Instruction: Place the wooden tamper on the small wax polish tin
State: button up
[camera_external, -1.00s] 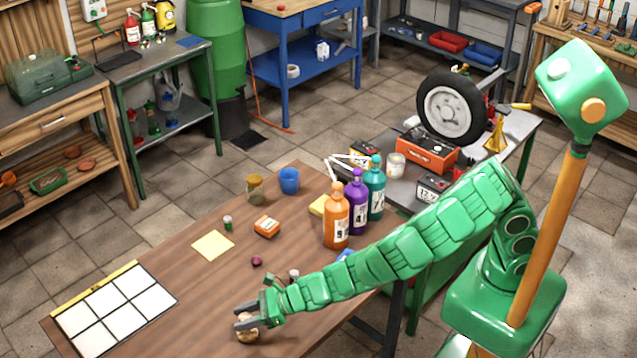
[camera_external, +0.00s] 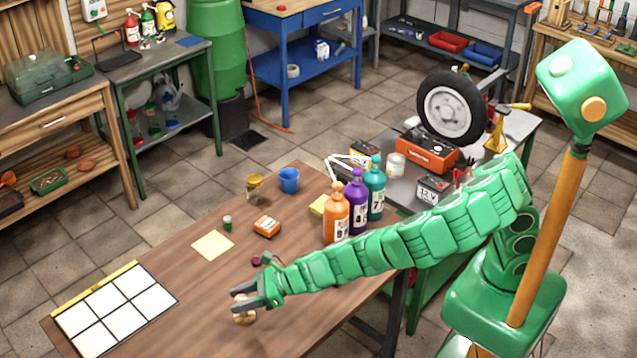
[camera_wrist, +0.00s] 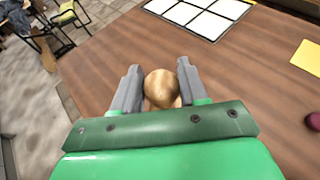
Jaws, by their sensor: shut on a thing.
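The wooden tamper shows as a pale, rounded wooden knob (camera_wrist: 161,84) between the two grey fingers of my gripper (camera_wrist: 158,72) in the wrist view. My gripper (camera_external: 239,298) is shut on it over the near part of the brown table. The tamper (camera_external: 243,318) hangs just below the fingers in the external view; its lower part is mostly hidden. A small dark red round thing (camera_external: 256,260) lies on the table beyond the gripper and also shows at the wrist view's right edge (camera_wrist: 313,121). It may be the small wax polish tin; I cannot read it.
A white grid board (camera_external: 116,308) lies left of the gripper. A yellow sheet (camera_external: 212,245), orange box (camera_external: 267,226), small green-capped bottle (camera_external: 228,222), jar (camera_external: 256,187) and blue cup (camera_external: 289,180) stand farther back. Tall bottles (camera_external: 336,216) stand beside the forearm. The table's middle is largely clear.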

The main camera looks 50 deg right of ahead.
jog(key=shift+r, duration=1.2)
